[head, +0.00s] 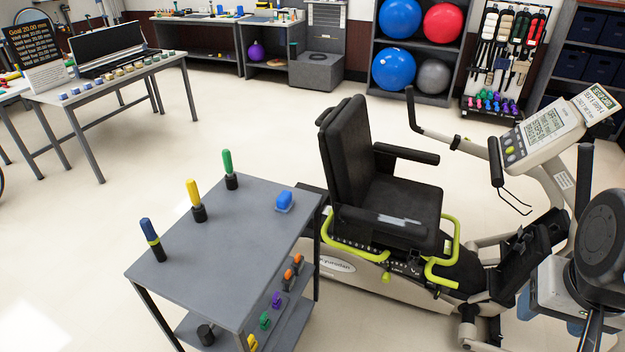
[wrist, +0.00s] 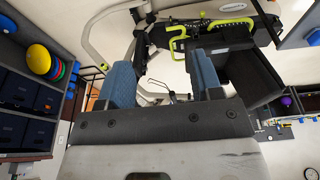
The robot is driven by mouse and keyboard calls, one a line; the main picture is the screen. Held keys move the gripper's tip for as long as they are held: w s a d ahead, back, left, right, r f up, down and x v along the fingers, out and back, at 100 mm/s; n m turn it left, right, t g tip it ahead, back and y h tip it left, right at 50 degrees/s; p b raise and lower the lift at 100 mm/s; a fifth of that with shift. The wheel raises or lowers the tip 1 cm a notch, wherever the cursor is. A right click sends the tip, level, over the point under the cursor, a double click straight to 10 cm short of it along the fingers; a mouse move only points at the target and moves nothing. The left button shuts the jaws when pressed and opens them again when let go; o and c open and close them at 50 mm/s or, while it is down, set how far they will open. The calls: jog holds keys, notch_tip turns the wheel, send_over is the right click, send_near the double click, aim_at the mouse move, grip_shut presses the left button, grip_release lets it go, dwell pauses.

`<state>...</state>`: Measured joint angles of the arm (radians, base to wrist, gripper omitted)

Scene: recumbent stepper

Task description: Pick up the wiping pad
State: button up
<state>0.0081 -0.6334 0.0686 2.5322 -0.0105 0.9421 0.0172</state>
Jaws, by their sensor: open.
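The wiping pad (head: 284,201) looks like a small blue block with a raised top. It lies on the grey cart top (head: 230,262), near its right back corner. In the wrist view a small blue thing at the right edge, seemingly the pad (wrist: 314,37), is partly cut off. My gripper (wrist: 162,78) shows two blue fingers spread wide apart with nothing between them. It is well away from the pad. In the head view my arm is at the right edge, and I cannot make out the fingertips there.
Yellow, green and blue-yellow upright handles (head: 194,201) stand on the cart's left and back. The stepper's black seat (head: 385,190) is right of the cart, and its console (head: 535,135) stands near my arm. Small coloured clips (head: 277,300) sit on the lower shelf.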

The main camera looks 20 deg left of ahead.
jog(key=o, duration=0.7)
jog(key=w+a+r+m, duration=0.1)
jog(key=w+a+m, duration=0.1)
jog(key=w+a, duration=0.45)
jog(key=w+a+r+m, duration=0.1)
jog(key=w+a+m, duration=0.2)
jog(key=w, duration=0.7)
jog(key=w+a+f+m+g, duration=0.1)
jog(key=w+a+f+m, duration=0.1)
jog(key=w+a, duration=0.45)
jog(key=w+a+f+m, duration=0.2)
jog(key=w+a, duration=0.4)
jog(key=a, duration=0.2)
jog(key=m+g, duration=0.2)
jog(key=m, duration=0.7)
send_over(284, 195)
jog(key=f, duration=1.3)
jog(key=d+f, duration=0.1)
jog(key=f, duration=0.6)
jog(key=shift+w, duration=0.2)
jog(key=shift+s+a+f, duration=0.1)
jog(key=shift+a+f, duration=0.25)
jog(key=shift+a, duration=0.15)
